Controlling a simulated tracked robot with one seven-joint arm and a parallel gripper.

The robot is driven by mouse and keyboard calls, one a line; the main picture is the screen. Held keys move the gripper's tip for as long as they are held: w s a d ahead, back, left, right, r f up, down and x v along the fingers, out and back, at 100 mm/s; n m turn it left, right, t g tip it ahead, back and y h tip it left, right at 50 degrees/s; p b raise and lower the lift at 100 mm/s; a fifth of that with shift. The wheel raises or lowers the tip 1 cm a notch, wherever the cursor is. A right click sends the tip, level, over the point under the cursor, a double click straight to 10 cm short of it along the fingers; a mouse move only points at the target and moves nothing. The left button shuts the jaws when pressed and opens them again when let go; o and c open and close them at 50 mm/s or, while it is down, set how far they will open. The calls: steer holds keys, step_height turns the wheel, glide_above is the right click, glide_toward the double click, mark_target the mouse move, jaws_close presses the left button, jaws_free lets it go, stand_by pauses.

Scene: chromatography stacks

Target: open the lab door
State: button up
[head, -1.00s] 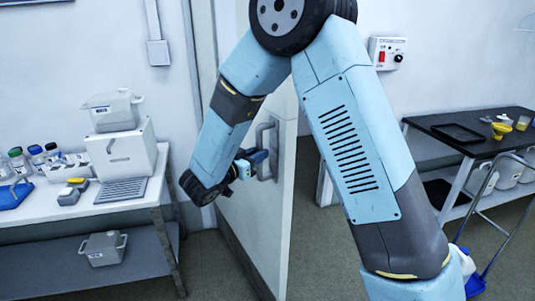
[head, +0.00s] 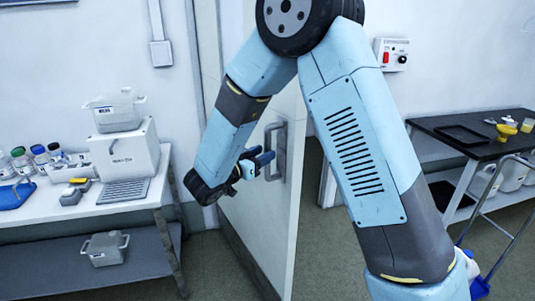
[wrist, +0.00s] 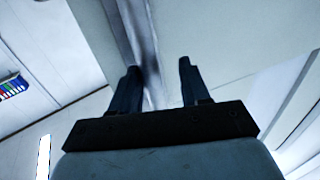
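The white lab door (head: 257,205) stands ajar, with a gap to the frame and grey floor showing on its right. Its grey vertical bar handle (head: 281,150) is on the face turned toward my gripper. My gripper (head: 264,168) is beside the handle, on its left, with two separated blue fingers pointing toward it. In the wrist view, the gripper (wrist: 160,82) is open with a wide space between dark fingers. A grey bar, apparently the handle (wrist: 143,45), shows beyond them, nearer the left finger. Contact is not clear.
A white bench (head: 150,203) with bottles and lab equipment stands left of the door. A black-topped table (head: 450,124) with a tray (head: 461,135) is at the right, with a metal-framed cart (head: 497,212) before it. The floor by the doorway is clear.

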steer(key=v, duration=1.3)
steer(key=w+d+r+n+t+y, duration=0.2)
steer(key=w+d+r+y, duration=0.2)
steer(key=w+r+y, duration=0.6)
steer(key=s+d+r+n+y, duration=0.1)
steer(key=d+r+n+y, duration=0.35)
steer(key=r, duration=0.35)
steer(key=s+d+f+n+g+h, duration=0.1)
steer(key=s+d+g, duration=0.3)
steer(key=s+d, duration=0.8)
steer(key=s+d+f+n+g+h, duration=0.1)
steer(key=s+d+f+g, duration=0.2)
steer(key=s+d, duration=0.9)
steer(key=s+g, duration=0.2)
steer(key=s, duration=0.2)
steer(key=shift+g, duration=0.3)
steer(key=shift+f, duration=0.1)
